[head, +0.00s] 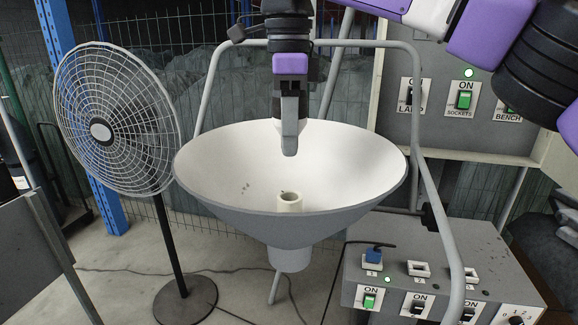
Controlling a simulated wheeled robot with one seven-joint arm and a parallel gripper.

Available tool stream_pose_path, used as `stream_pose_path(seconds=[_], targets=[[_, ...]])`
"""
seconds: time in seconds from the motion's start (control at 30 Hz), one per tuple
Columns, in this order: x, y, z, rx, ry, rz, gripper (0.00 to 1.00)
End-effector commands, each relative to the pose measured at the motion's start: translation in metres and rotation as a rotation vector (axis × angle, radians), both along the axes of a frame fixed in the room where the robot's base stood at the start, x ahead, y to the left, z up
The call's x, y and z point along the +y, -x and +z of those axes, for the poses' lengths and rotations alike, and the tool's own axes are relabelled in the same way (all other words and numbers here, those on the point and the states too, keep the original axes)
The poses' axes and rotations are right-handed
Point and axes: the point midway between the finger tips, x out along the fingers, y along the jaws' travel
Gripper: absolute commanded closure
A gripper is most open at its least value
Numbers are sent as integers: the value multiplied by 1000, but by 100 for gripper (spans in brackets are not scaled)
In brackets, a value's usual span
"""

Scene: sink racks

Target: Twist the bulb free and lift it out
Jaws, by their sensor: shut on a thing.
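My gripper (289,152) hangs fingers down over the white inside of a wide lamp bowl (355,165). Only one finger side shows, as the fingers line up from this view. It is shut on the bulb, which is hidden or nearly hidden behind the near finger. A cream socket (289,203) stands upright at the bottom of the bowl. Its top shows a dark opening with no bulb in it. The fingertips are above the socket and apart from it.
A grey tube frame (430,170) rises around the bowl. A caged fan (115,120) stands at the left. A switch box (440,270) with a blue plug (373,255) is at the lower right. A wall panel (440,65) with switches is behind; the LAMP switch (410,95) is partly visible.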

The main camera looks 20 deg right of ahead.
Motion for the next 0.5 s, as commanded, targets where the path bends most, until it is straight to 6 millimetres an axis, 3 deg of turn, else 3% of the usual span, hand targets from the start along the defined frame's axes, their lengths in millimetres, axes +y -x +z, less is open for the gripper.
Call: stream_pose_path(seconds=[0.2,0.5], targets=[[0,-1,46,-2,1,-3,94],[0,0,77,-1,0,-1,94]])
